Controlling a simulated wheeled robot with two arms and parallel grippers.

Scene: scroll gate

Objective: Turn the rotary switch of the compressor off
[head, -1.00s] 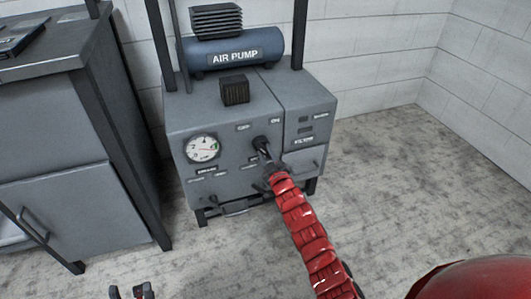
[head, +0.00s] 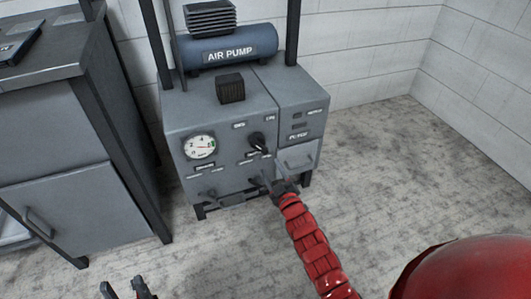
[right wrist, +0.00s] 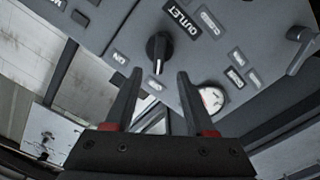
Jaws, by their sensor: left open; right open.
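The compressor (head: 225,165) is a grey cabinet with a blue tank marked AIR PUMP (head: 229,52) on top. Its black rotary switch (head: 258,141) is on the front panel, right of the round gauge (head: 200,147), with small labels above. My left gripper (head: 128,288) is open and empty at the bottom edge, far from the panel.
A grey cabinet (head: 80,180) with a worktop stands left of the compressor. Small handles (head: 208,194) stick out low on the panel. Dark posts rise beside the tank. The concrete floor (head: 400,180) to the right is clear, up to the white wall.

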